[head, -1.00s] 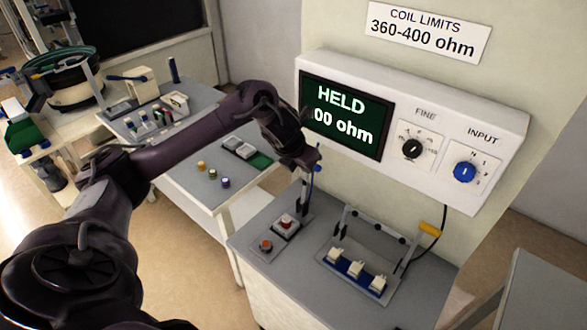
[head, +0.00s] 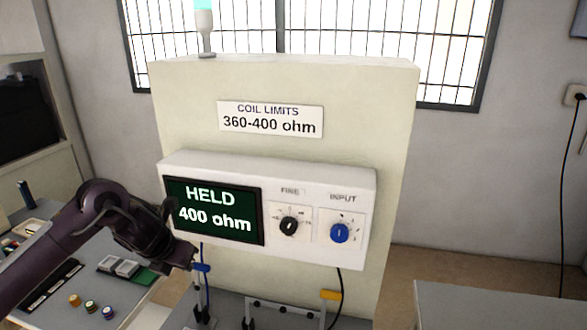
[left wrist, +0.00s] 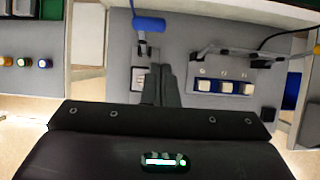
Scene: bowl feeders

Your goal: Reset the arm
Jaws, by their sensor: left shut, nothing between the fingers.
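My left gripper (head: 184,256) hangs in front of the lower left of the meter box in the head view. In the left wrist view its two dark fingers (left wrist: 163,85) lie together, empty, over the grey bench top. A blue handle (left wrist: 148,24) on an upright post stands just beyond and left of the fingertips; it also shows beside the gripper in the head view (head: 201,267). I cannot tell whether the fingers touch it. The meter display (head: 214,211) reads HELD 400 ohm. My right gripper is in neither view.
The fixture with white blocks (left wrist: 225,87) is right of the fingers. A yellow handle (head: 330,295) with a black cable stands near it. The FINE knob (head: 289,226) and blue INPUT knob (head: 340,233) are on the meter box. Small coils (head: 91,307) stand on the left table.

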